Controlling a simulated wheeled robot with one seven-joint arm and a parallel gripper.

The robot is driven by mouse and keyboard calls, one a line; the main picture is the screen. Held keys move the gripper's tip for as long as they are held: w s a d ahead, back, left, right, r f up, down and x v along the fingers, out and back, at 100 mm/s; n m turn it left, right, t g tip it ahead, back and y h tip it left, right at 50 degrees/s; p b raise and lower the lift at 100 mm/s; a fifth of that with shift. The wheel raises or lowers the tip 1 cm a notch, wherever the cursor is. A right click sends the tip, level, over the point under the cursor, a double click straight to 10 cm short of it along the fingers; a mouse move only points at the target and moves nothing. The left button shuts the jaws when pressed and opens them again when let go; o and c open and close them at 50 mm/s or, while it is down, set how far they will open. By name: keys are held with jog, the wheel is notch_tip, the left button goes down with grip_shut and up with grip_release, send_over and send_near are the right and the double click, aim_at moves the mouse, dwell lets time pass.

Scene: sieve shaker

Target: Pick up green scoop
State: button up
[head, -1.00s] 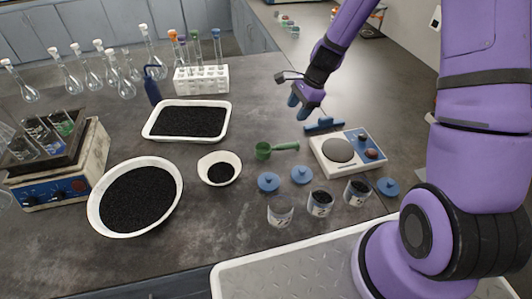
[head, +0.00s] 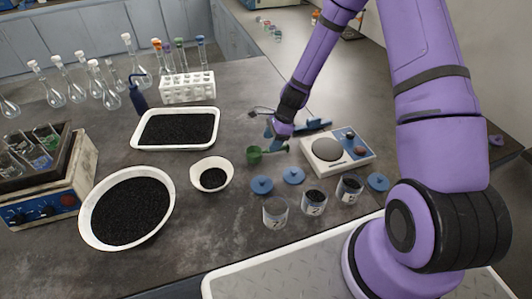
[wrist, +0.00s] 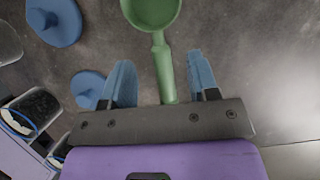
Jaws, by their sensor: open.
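The green scoop (head: 255,155) lies on the dark bench, between the small white bowl and the balance. In the wrist view the scoop (wrist: 162,62) has its bowl at the top edge, and its handle runs down between my two blue fingers. My gripper (head: 277,138) is low above the scoop's handle in the head view and hides part of it. In the wrist view my gripper (wrist: 160,80) is open, with a finger on each side of the handle and a gap on both sides.
The balance (head: 355,165) stands just right of the scoop. Blue lids (head: 262,185) and labelled jars (head: 314,202) are in front. The small white bowl (head: 226,182) and white tray (head: 215,142) are to the left. Bare bench lies behind the scoop.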

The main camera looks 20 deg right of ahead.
jog(key=shift+d+x, duration=0.15)
jog(key=shift+x, duration=1)
jog(key=shift+d+x, duration=0.15)
jog(key=shift+x, duration=1)
jog(key=shift+f, duration=0.15)
grip_shut()
